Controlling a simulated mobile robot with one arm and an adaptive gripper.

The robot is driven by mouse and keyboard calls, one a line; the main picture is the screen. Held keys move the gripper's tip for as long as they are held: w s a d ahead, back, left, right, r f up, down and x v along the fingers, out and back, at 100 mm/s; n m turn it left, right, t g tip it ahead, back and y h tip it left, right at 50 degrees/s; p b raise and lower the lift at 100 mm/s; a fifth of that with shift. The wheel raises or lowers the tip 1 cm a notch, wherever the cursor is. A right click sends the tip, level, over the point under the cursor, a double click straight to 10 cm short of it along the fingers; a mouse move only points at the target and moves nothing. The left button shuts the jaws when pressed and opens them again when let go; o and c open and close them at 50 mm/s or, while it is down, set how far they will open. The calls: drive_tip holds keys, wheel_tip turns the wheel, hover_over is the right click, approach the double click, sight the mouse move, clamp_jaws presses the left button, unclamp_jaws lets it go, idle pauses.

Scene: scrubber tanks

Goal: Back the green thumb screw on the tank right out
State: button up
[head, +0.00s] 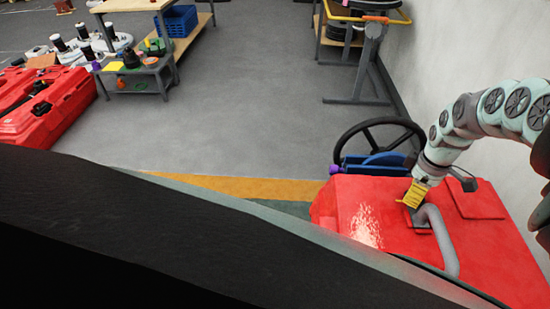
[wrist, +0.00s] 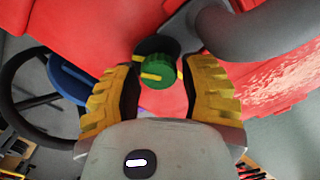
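The green thumb screw (wrist: 157,71) shows in the wrist view, with a yellow mark on its face and a dark collar behind it. It sits on the red tank (head: 355,215), close to a grey curved pipe (head: 438,238). My gripper (wrist: 163,78) has its two yellow ribbed fingers apart, one on each side of the screw. A gap shows on the right side; the left finger is closer, and I cannot tell if it touches. In the head view my gripper (head: 414,196) is low over the tank top beside the pipe, hiding the screw.
The grey pipe (wrist: 255,32) passes close to the right finger. A black steering wheel (head: 380,140) and blue part (head: 375,164) stand behind the tank. A pale wall is at the right. The grey floor (head: 240,110) beyond is open, with low tables (head: 140,75) farther left.

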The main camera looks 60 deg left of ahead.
drive_tip(key=shift+o, duration=0.2)
drive_tip(key=shift+d+r, duration=0.1)
drive_tip(key=shift+w+r, duration=0.1)
drive_tip(key=shift+r, duration=0.5)
wheel_tip(320, 180, up, 4)
drive_tip(key=shift+r, duration=1.1)
